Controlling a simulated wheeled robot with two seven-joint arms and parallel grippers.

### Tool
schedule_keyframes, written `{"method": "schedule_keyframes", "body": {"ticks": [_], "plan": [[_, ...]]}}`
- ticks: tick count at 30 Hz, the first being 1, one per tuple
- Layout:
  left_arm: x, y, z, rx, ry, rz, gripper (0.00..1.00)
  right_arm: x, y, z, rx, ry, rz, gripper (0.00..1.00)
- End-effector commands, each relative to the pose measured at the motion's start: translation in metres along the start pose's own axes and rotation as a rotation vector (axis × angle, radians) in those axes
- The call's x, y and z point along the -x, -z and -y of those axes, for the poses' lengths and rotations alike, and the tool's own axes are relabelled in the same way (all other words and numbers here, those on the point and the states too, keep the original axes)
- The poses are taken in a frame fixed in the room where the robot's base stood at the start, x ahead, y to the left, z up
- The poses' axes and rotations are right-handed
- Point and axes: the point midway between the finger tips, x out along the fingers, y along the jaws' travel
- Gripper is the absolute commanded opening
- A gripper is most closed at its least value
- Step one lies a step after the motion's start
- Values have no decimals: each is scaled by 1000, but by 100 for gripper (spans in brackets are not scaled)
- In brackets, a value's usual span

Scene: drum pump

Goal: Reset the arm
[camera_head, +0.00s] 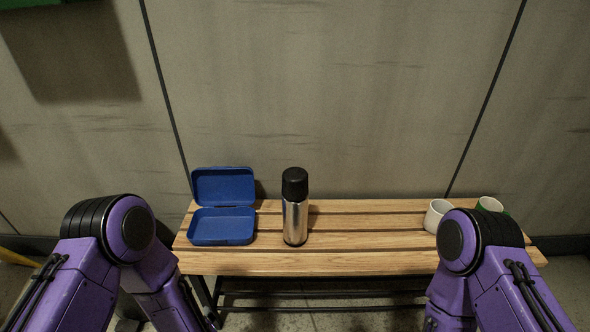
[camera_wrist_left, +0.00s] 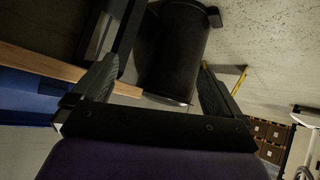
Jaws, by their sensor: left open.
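My left arm (camera_head: 100,260) comes in at the lower left of the head view, bent at the elbow, its forearm slanting down in front of the bench's left end. My left gripper (camera_wrist_left: 160,80) shows in the left wrist view, its two dark fingers spread apart with nothing seen held between them. A dark cylindrical thing (camera_wrist_left: 172,50) stands beyond the fingers. My right arm (camera_head: 485,265) is bent at the lower right of the head view, in front of the bench's right end. Its gripper is out of the picture.
A slatted wooden bench (camera_head: 370,239) stands against the wall. On it are an open blue box (camera_head: 222,226), a steel flask (camera_head: 295,222) with a black cap, a white cup (camera_head: 436,215) and a green-and-white cup (camera_head: 490,204). The bench between flask and cups is clear.

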Motion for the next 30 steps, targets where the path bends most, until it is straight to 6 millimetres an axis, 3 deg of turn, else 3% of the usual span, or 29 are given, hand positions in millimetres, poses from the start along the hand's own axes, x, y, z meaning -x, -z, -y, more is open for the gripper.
{"method": "schedule_keyframes", "body": {"ticks": [1, 3, 6, 12, 14, 21, 29, 30], "plan": [[7, -17, 29, -61, 10, 70, 100, 1, 4, -15, 64, -50, 1, 100], [19, -36, 64, -129, 22, 164, 100, 3, 8, -34, 150, -117, 9, 100], [40, -57, 107, -203, 45, 286, 100, 8, 13, -57, 248, -196, 23, 100], [81, -85, 173, -297, 102, 481, 100, 13, 21, -92, 387, -313, 57, 100], [60, -103, 172, -291, 95, 469, 100, -10, 11, -98, 381, -307, 56, 100], [32, -134, 178, -290, 94, 465, 100, -46, -6, -112, 378, -305, 54, 100], [8, -160, 183, -289, 93, 463, 100, -77, -19, -124, 376, -303, 54, 100], [14, -153, 181, -289, 93, 463, 100, -69, -16, -120, 376, -303, 53, 100]]}}
